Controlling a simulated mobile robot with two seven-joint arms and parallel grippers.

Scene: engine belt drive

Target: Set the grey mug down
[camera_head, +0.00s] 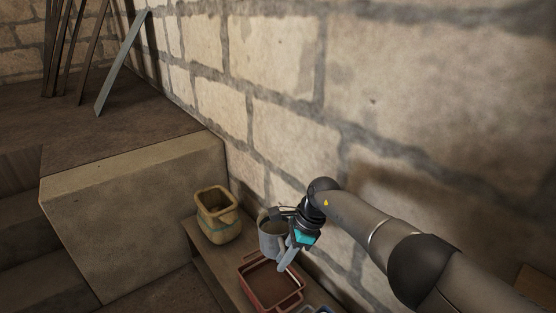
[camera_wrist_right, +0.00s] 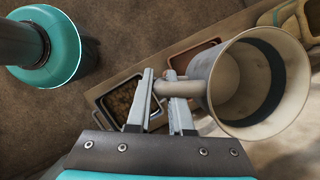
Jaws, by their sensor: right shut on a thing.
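The grey mug (camera_head: 268,243) is in the head view, beside the stone wall, with its opening facing up. My right gripper (camera_head: 286,243) is at its right side, shut on it. In the right wrist view, the mug (camera_wrist_right: 212,78) is at the right with its dark inside showing. Its handle lies between the fingertips of my right gripper (camera_wrist_right: 162,84). The mug is over or close to the narrow wooden bench (camera_head: 213,264); I cannot tell whether its base touches. My left gripper is not in view.
A yellow pot (camera_head: 218,222) stands on the bench, left of the mug. A red tray (camera_head: 270,304) sits in front of the mug. The wrist view shows a dark-rimmed tray (camera_wrist_right: 121,102) with brown contents. A stone wall (camera_head: 270,90) runs close behind. A stone block (camera_head: 135,220) is at the left.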

